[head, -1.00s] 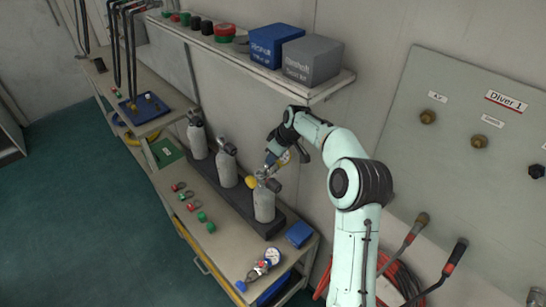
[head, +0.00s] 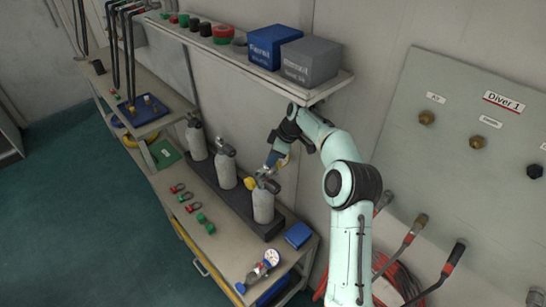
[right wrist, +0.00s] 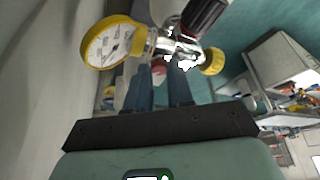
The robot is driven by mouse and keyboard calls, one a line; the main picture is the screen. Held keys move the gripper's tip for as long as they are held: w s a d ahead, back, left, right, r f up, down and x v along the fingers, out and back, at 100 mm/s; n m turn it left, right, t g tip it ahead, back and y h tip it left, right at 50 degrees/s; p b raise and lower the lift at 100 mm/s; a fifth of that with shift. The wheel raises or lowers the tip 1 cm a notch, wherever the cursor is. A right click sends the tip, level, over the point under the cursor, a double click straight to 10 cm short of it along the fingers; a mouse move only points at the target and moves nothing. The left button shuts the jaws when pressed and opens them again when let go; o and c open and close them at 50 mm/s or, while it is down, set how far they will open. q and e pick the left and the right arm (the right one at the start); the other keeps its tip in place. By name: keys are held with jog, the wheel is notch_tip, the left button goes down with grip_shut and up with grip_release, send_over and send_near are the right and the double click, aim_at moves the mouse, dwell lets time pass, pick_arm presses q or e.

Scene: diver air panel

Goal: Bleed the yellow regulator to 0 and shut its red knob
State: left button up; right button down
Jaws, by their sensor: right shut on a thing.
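The yellow regulator sits on top of the nearest grey cylinder (head: 263,207). Its yellow-rimmed gauge (right wrist: 108,46) is at the upper left in the right wrist view; I cannot read its needle surely. A yellow knob (right wrist: 213,61) is on its right side and also shows in the head view (head: 250,184). A black knob (right wrist: 206,14) with a reddish marking rises above the metal body. My right gripper (head: 270,164) reaches down to the regulator. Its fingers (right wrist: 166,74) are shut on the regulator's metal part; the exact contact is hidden. My left gripper is out of view.
Two more cylinders (head: 226,172) stand in the same dark rack. A loose gauge (head: 271,258), a blue box (head: 298,236) and several red and green fittings lie on the bench.

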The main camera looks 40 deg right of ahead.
jog(key=c, duration=1)
grip_release()
